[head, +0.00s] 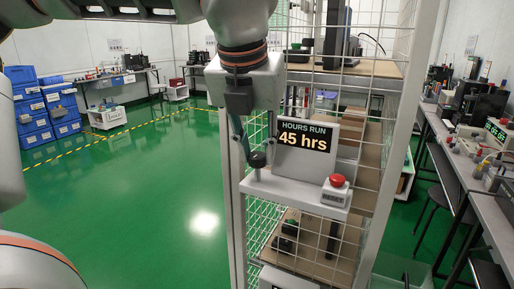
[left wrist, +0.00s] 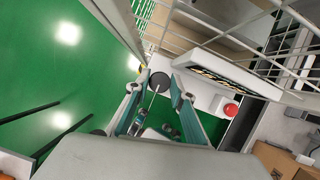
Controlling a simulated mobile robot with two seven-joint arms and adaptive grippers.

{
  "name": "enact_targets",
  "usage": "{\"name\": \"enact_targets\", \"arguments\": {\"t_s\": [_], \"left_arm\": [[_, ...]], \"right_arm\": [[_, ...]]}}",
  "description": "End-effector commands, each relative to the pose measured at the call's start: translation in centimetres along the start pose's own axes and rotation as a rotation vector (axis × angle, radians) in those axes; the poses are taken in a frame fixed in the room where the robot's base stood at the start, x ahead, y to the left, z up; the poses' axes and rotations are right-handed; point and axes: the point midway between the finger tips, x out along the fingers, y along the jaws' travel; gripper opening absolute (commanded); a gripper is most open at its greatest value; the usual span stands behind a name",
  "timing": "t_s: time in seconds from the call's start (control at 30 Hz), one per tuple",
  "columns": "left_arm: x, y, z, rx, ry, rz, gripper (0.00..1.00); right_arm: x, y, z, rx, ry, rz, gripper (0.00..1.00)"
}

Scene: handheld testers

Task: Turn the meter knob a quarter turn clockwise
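The meter (head: 303,150) is a pale grey unit on the wire rack, its display reading "HOURS RUN 45 hrs". Its dark round knob (head: 257,160) sits at the left of the ledge, and a red button (head: 337,180) at the right. In the left wrist view the knob (left wrist: 159,82) shows a thin pale line across it. My left gripper (head: 246,145) points down over the knob. Its two fingers (left wrist: 157,86) are apart, one on each side of the knob in the picture; I cannot tell whether they touch it. My right gripper is not in view.
The wire rack (head: 375,130) with shelves stands around and behind the meter. A bench with instruments (head: 450,165) and dark stools are at the right. Blue bins (head: 30,115) stand far left. The green floor at left is clear.

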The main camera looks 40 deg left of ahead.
Motion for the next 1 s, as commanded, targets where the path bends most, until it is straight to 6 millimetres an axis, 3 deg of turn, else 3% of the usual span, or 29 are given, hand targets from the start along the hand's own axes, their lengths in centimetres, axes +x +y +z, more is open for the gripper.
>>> {"name": "enact_targets", "arguments": {"t_s": [0.43, 1.0], "left_arm": [[0.05, 0.07, 0.0, 0.114, 0.0, -0.049, 0.02], [-0.07, 0.27, 0.13, 0.588, -0.002, -0.247, 0.02]], "right_arm": [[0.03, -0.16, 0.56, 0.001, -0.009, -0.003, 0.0], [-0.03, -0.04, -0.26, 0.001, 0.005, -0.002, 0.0]]}}
